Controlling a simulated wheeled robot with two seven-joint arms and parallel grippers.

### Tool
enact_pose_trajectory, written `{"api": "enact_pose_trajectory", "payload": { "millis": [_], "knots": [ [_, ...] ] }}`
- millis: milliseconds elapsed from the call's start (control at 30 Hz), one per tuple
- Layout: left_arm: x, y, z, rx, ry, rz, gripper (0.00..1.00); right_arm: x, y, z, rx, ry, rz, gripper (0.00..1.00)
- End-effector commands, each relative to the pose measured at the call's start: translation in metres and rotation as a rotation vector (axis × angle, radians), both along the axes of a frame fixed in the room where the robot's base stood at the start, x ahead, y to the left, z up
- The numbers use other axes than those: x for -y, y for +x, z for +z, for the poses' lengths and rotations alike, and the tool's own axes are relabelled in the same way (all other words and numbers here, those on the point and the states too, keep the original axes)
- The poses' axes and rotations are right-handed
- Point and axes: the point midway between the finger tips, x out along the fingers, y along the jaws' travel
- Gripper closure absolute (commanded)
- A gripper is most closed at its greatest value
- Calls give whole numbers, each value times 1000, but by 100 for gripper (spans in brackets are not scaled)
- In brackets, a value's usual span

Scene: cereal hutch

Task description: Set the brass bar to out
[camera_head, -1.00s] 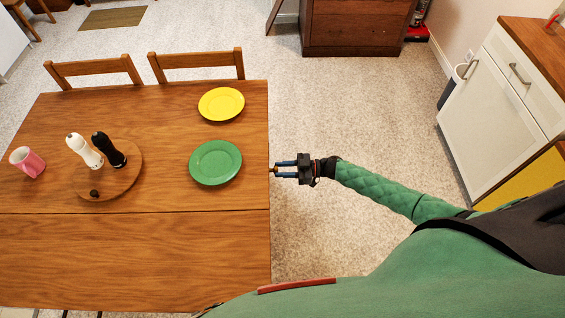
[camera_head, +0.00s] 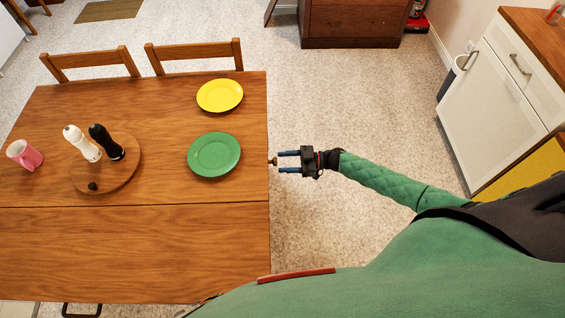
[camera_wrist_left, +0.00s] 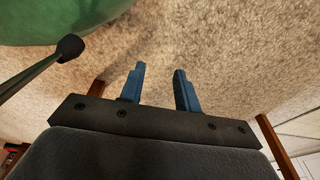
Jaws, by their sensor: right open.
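The brass bar (camera_head: 272,161) shows in the head view as a small brass-coloured piece at the right edge of the wooden table (camera_head: 120,240). Its extent under the tabletop is hidden. My right gripper (camera_head: 282,162) is open just to the right of it, its two blue fingers pointing left and spread above and below the bar's level. The bar's end appears just beyond the fingertips; I cannot tell whether they touch. My left gripper (camera_wrist_left: 160,85) shows only in the left wrist view, open and empty over pale carpet.
A green plate (camera_head: 214,156) and a yellow plate (camera_head: 220,95) lie near the table's right edge. A round wooden board (camera_head: 118,178) carries a white and a black mill.

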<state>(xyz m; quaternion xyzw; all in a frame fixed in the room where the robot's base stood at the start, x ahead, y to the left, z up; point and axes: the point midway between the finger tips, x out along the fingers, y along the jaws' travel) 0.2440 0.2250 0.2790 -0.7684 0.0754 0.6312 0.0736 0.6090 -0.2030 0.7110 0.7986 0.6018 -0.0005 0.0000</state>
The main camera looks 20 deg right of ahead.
Motion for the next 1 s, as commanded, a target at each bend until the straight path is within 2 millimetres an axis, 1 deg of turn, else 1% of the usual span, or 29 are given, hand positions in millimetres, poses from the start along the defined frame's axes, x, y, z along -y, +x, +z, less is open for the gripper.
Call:
{"api": "enact_pose_trajectory", "payload": {
  "millis": [33, 200, 400, 500, 700, 1000],
  "knots": [
    [6, 4, 2, 2, -5, 1, 67, 8, -2, -3, 0, -2, 0, 48],
    [13, 17, 18, -9, -10, 6, 67, 30, -10, -4, -1, -2, 1, 48],
    [21, 27, 35, -22, -15, 12, 67, 50, -16, -3, 0, -1, 1, 48],
    [23, 29, 42, -27, -17, 13, 67, 56, -17, -1, 0, 0, 1, 48],
    [24, 31, 47, -31, -17, 14, 67, 61, -19, 0, -1, 1, 1, 48],
    [24, 31, 47, -31, -17, 15, 67, 61, -19, 0, -1, 1, 1, 48]
  ]
}}
